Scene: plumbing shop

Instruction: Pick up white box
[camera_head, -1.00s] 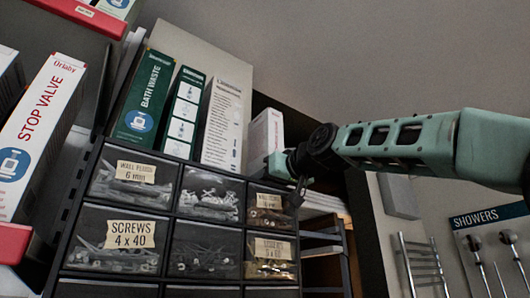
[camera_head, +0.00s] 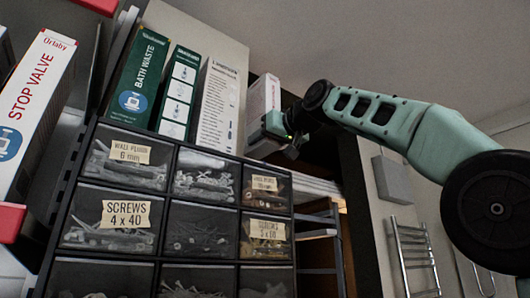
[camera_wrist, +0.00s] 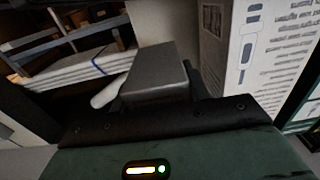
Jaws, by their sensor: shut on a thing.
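The white box (camera_head: 262,97) stands upright in the head view, at the right end of the row of boxes above the drawer cabinet. My gripper (camera_head: 277,128) is at its lower right side, shut on it. In the wrist view, a box end (camera_wrist: 152,72), grey in shadow, sits between the dark fingers of my gripper (camera_wrist: 152,100). The fingers hide its lower part. I cannot clearly tell whether its base is clear of the cabinet top.
A tall white printed box (camera_head: 217,106) stands close on the left, beside green boxes (camera_head: 180,93). Below is the drawer cabinet (camera_head: 172,190) with small parts. An open shelf (camera_head: 318,215) lies to the right, and a towel rail (camera_head: 415,255) is on the wall.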

